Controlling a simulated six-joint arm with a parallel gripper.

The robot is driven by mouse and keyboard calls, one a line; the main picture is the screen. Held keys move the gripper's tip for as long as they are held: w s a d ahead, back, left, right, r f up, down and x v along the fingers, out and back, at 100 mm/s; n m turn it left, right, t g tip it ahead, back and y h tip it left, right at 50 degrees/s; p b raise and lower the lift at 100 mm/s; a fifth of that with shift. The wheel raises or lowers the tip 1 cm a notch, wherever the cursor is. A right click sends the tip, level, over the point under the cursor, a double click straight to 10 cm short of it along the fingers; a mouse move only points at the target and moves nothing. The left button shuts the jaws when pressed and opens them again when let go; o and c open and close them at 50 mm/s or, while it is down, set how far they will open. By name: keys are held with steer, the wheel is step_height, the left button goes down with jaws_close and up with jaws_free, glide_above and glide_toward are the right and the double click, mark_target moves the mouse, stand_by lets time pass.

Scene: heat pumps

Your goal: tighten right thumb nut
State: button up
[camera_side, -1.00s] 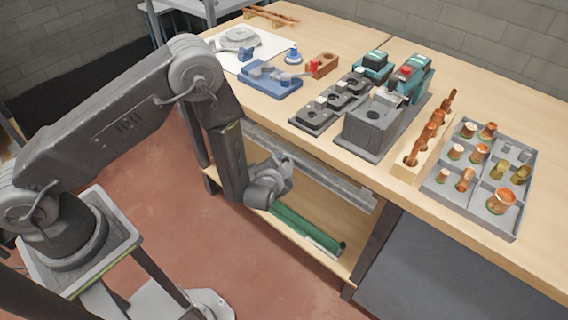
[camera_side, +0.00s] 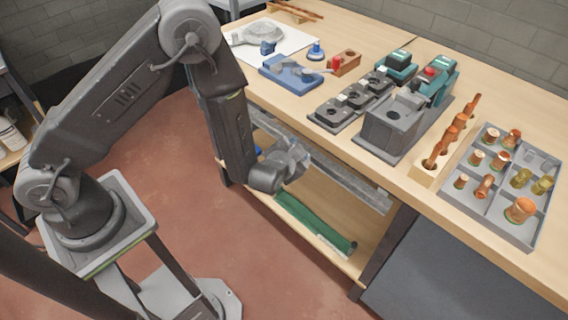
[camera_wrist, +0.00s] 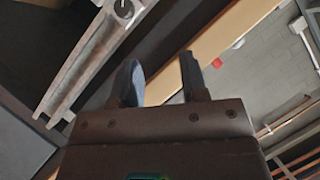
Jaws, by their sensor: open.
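My gripper (camera_side: 296,160) is in front of the bench's front edge, beside a grey metal rail (camera_side: 345,180) below the top. In the wrist view my gripper (camera_wrist: 160,85) shows two dark fingers spread apart with nothing between them. The grey rail (camera_wrist: 85,68) runs at upper left there, apart from the fingers, with a round fitting (camera_wrist: 124,9) at its upper end. I cannot tell whether that fitting is a thumb nut. No thumb nut can be made out clearly in either view.
The bench top (camera_side: 285,95) holds a blue fixture (camera_side: 293,75), a grey machine block (camera_side: 390,125), a wooden rack (camera_side: 430,170) of copper parts and a divided grey tray (camera_side: 480,205). Open floor lies before the bench.

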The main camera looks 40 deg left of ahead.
step_height(320, 180, down, 6)
steer(key=s+a+n+t+h, duration=0.1)
steer(key=a+n+t+h, duration=0.15)
steer(key=n+h, duration=0.35)
steer(key=shift+g, duration=0.25)
steer(key=shift+x, duration=2.55)
steer(key=shift+r, duration=0.1)
steer(key=c, duration=0.6)
steer(key=shift+c, duration=0.2)
